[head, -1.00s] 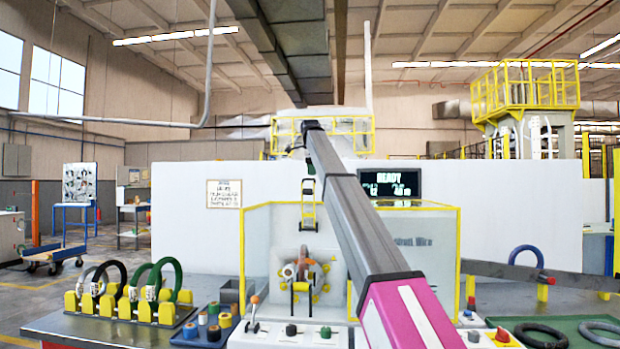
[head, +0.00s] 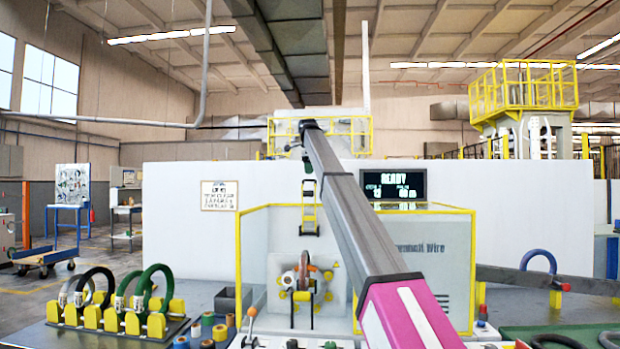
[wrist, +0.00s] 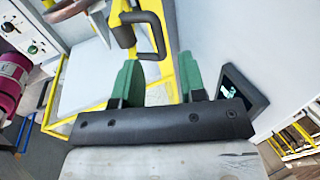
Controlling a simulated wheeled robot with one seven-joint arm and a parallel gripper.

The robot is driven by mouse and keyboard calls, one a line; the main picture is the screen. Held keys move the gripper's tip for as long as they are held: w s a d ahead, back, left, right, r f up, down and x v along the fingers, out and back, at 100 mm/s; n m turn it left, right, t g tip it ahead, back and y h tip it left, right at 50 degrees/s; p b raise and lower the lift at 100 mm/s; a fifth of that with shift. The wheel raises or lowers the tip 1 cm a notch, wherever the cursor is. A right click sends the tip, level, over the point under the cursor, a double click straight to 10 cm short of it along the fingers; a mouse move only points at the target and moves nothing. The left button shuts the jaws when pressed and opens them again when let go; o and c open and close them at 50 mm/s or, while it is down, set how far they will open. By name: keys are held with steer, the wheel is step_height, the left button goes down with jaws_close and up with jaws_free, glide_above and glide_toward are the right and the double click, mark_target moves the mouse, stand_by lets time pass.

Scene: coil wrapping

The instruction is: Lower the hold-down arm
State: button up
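The hold-down arm is most likely the upright yellow frame with dark ends (head: 310,208) above the coil holder in the head view. In the wrist view a dark bracket-shaped handle (wrist: 157,32) on a yellow and dark part lies just beyond my fingertips, ahead of the gap between them. My gripper (wrist: 160,75) has two green fingers standing wide apart with nothing between them. I cannot tell whether a finger touches the handle. In the head view the gripper is small and hard to make out behind my arm. The coil (head: 304,274) sits upright in its holder on the pale machine face.
A yellow-edged guard (head: 237,262) flanks the machine. A display (head: 393,183) reads READY on the white wall. A rack of coils (head: 112,315) stands at lower left, with tape rolls (head: 207,319) beside it. A control lever (head: 251,318) stands in front.

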steer(key=shift+x, duration=1.95)
jaws_close()
steer(key=shift+s, duration=0.1)
